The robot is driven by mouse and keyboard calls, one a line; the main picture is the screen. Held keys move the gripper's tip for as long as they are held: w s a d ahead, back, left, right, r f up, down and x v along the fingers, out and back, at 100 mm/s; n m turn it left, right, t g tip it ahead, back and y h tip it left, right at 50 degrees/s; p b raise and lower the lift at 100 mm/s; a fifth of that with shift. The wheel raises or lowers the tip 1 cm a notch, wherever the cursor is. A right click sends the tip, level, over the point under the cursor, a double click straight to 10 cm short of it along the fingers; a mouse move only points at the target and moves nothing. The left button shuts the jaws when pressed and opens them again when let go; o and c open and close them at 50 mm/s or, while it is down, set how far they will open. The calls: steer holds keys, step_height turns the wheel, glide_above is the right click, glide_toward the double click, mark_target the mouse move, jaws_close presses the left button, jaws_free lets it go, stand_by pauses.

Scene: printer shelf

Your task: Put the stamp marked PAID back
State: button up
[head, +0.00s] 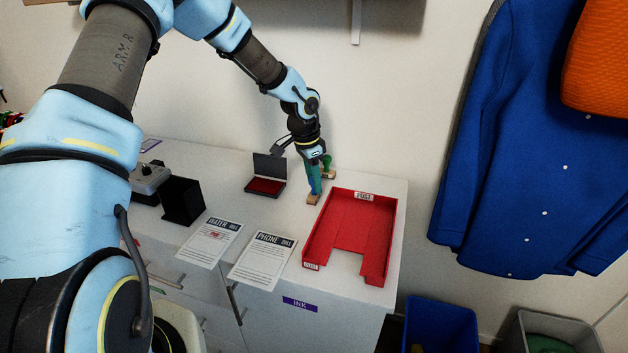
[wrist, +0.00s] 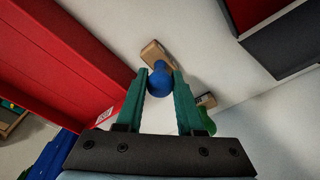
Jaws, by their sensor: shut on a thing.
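My gripper (head: 314,178) is shut on a stamp with a blue handle and a wooden base (head: 313,199). It points down over the white cabinet top, just left of the red tray. In the wrist view the blue handle (wrist: 160,82) is between the two green fingertips and the wooden base (wrist: 154,53) lies beyond them. The base is at or very near the cabinet top; I cannot tell if it touches. A second stamp with a green handle (head: 327,161) stands just behind, and it also shows in the wrist view (wrist: 207,121). I cannot read a marking on either stamp.
The red tray (head: 317,226) with small labels is at right on the cabinet top. An open ink pad (head: 266,186) lies to the left. A black holder (head: 182,201) stands farther left.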

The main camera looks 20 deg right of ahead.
steer(key=o, duration=1.1)
steer(key=shift+c, duration=0.2)
steer(key=shift+r, duration=0.1)
step_height(320, 180, up, 12)
steer(key=a+b, duration=0.2)
steer(key=s+a+n, duration=0.3)
steer(key=a+n, duration=0.2)
steer(key=a, duration=0.6)
steer(key=s+a+n+t+y, duration=0.1)
steer(key=s+a+n, duration=0.3)
steer(key=a, duration=0.8)
steer(key=s+a+n, duration=0.4)
steer(key=a+n, duration=0.3)
steer(key=a, duration=0.4)
steer(key=shift+a+r+n+t+y, duration=0.2)
steer(key=shift+a+n+t+y, duration=0.1)
